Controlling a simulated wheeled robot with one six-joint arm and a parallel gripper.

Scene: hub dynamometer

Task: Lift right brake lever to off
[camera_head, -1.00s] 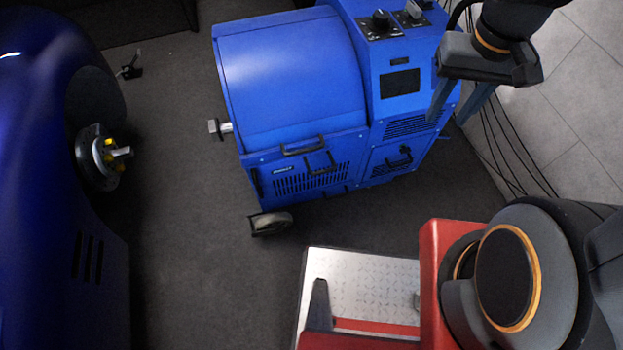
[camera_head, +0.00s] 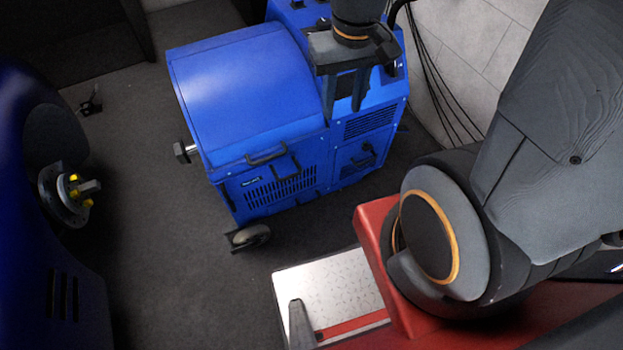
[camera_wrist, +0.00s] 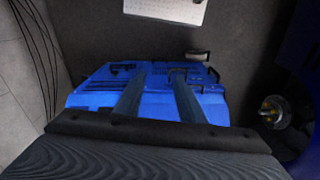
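The blue dynamometer cart (camera_head: 245,85) stands on the dark floor in the head view. A caster wheel (camera_head: 250,236) with a black bracket shows at its lower left corner, and this caster also shows in the wrist view (camera_wrist: 198,55). I cannot make out which part is the right brake lever. My gripper (camera_head: 344,105) hangs in front of the cart's right part in the head view and hides some of it. In the wrist view its two fingers (camera_wrist: 160,80) are apart with nothing between them, with the blue cart beyond.
A dark blue car body (camera_head: 30,270) with a bare wheel hub (camera_head: 68,195) is at the left. Black handles (camera_head: 267,157) stick out of the cart's front. Black cables (camera_head: 440,85) run along the right. Dark floor lies open between car and cart.

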